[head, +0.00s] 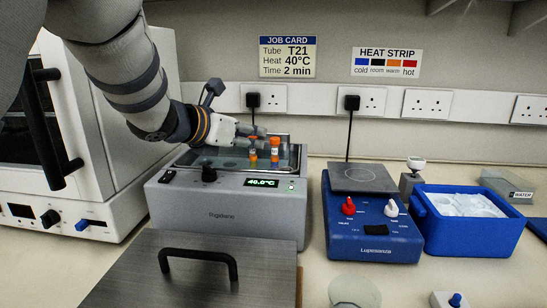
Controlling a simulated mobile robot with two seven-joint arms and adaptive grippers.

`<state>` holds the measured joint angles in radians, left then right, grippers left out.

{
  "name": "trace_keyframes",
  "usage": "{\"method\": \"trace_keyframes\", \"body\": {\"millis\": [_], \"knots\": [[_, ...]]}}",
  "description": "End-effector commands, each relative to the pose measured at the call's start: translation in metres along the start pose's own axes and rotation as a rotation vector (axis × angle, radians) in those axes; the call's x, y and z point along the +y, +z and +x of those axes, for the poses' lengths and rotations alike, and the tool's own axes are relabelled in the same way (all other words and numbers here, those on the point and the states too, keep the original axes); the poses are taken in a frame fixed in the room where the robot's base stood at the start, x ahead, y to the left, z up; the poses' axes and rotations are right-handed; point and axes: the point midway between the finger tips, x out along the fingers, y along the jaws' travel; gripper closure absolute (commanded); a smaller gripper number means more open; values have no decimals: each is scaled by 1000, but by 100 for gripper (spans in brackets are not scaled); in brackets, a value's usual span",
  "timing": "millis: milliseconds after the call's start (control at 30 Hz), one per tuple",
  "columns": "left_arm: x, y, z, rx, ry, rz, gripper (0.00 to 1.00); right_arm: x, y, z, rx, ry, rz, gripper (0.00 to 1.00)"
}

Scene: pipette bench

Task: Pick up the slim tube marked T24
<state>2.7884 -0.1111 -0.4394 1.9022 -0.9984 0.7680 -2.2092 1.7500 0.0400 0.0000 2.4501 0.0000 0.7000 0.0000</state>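My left gripper (262,137) reaches from the left over the open water bath (228,200). Its fingers point right, close to two slim orange tubes. One tube (275,151) stands upright just beyond the fingertips, with a pale band around it. No T24 mark is readable on either tube. My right gripper is not in view.
The bath display reads 40.0°C. The job card (287,57) names T21, 40°C, 2 min. A blue mixer or hotplate (372,232) and a blue ice box (468,235) stand to the right. A metal lid (200,275) with a black handle lies in front. A white oven-like unit (95,190) stands left.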

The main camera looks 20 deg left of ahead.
Motion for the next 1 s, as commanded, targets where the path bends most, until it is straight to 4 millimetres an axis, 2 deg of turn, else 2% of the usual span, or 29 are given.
{"method": "trace_keyframes", "body": {"millis": [33,100,333,433,467,767,867,1000], "knots": [[0,-8,13,13,-2,-2,72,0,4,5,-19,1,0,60],[0,-7,19,10,-1,-2,72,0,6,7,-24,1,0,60],[0,-3,19,4,-1,-1,72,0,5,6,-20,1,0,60],[0,-3,19,4,-1,-1,94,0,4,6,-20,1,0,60],[0,-3,19,4,-1,-1,97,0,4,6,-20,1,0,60],[-1,-2,18,5,-1,0,97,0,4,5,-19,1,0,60],[-1,12,12,-1,-1,2,97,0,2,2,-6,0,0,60],[0,50,-5,-9,1,6,97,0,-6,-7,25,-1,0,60]]}}
